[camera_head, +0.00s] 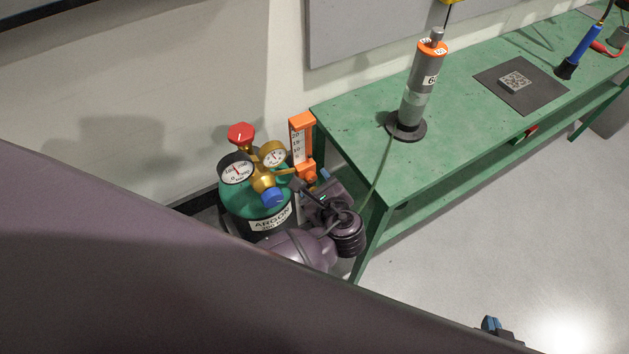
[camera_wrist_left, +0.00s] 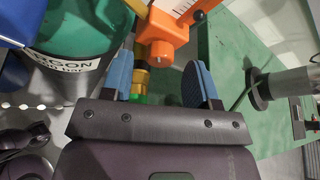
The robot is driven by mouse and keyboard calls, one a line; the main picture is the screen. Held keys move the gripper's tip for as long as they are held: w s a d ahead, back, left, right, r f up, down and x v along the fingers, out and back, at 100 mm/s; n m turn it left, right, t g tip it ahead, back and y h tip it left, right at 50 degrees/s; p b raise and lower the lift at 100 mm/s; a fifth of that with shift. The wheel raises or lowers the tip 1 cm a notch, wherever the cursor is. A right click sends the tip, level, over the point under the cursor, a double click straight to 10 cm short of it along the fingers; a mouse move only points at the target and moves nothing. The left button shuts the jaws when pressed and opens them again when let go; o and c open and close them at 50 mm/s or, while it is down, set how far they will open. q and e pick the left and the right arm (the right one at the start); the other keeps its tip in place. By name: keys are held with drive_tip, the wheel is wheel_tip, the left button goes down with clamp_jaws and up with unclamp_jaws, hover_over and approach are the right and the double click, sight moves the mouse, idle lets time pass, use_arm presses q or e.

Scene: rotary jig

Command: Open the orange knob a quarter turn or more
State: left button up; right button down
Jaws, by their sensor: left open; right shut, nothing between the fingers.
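The orange flowmeter (camera_head: 301,135) with its white scale stands beside the green argon cylinder (camera_head: 240,200). The orange part at its lower end (camera_head: 309,172), which I take for the knob, shows larger in the left wrist view (camera_wrist_left: 160,42). My left gripper (camera_head: 313,184) is just below and in front of it. In the left wrist view its blue fingers (camera_wrist_left: 160,82) are open. The orange part lies beyond the fingertips, and a brass, green and orange fitting shows between the fingers. I cannot tell whether anything touches. My right gripper (camera_head: 492,325) is shut, low at the bottom right, far from the flowmeter.
The brass regulator (camera_head: 266,180) carries two gauges, a red knob (camera_head: 241,134) and a blue cap (camera_head: 272,197). A green bench (camera_head: 450,120) stands to the right, holding a grey and orange cylinder (camera_head: 418,85) on a black base. Open floor lies in front of the bench.

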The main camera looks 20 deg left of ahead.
use_arm(q)
drive_tip(key=v, duration=0.9)
drive_tip(key=shift+s+d, duration=0.25)
drive_tip(key=w+d+r+m+y, duration=0.1)
drive_tip(key=w+d+r+m, duration=0.25)
drive_tip(key=w, duration=0.25)
drive_tip(key=a+f+m+g, duration=0.1)
drive_tip(key=a+f, duration=0.1)
drive_tip(key=a, duration=0.1)
drive_tip(key=w+a+f+m+g+y, duration=0.1)
drive_tip(key=a+f, duration=0.2)
drive_tip(key=a, duration=0.1)
drive_tip(key=w+a+f+m+g+y, duration=0.1)
drive_tip(key=a+f, duration=0.1)
drive_tip(key=a, duration=0.1)
drive_tip(key=shift+a+f+g, duration=0.15)
drive_tip(key=shift+g, duration=0.15)
drive_tip(key=c, duration=0.9)
